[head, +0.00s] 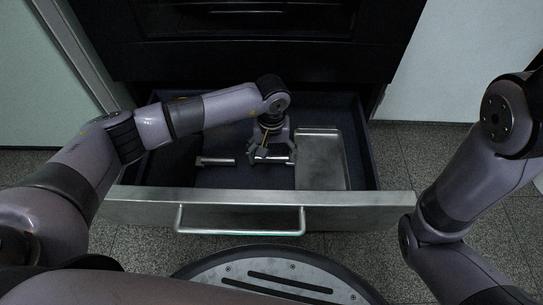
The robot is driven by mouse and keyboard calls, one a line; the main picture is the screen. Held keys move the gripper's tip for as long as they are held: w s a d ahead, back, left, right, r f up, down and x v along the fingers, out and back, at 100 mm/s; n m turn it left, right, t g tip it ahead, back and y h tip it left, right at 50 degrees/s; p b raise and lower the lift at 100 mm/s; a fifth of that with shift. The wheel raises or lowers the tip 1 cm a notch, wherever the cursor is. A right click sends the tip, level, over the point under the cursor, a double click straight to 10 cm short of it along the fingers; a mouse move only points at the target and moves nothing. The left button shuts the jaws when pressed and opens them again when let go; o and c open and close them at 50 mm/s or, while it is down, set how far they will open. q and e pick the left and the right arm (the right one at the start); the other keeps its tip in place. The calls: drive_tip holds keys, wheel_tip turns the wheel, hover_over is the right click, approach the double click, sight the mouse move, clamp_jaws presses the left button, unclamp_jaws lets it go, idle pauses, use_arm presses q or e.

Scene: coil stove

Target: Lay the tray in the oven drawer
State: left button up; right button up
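The oven drawer (145,210) is pulled out below the oven, its dark interior showing behind a silver front. A flat grey metal tray (322,163) lies inside the drawer on the right side, its long sides running front to back. My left gripper (271,159) points down into the drawer, just left of the tray. Its fingers look spread apart, and I cannot tell if they touch the tray's left edge. My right arm stands at the right, outside the drawer; its gripper is out of view.
Short silver bar-like pieces (215,161) show in the drawer left of and under my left gripper; what they are is unclear. The drawer's bar handle (240,232) sticks out in front. The dark oven (250,45) rises behind. Speckled floor tiles (400,155) are clear at the right.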

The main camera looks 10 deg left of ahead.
use_arm(q)
drive_tip(key=shift+f, duration=0.1)
drive_tip(key=o, duration=1.7)
wheel_tip(320, 180, up, 12)
drive_tip(key=p, duration=0.7)
drive_tip(key=shift+r, duration=0.2)
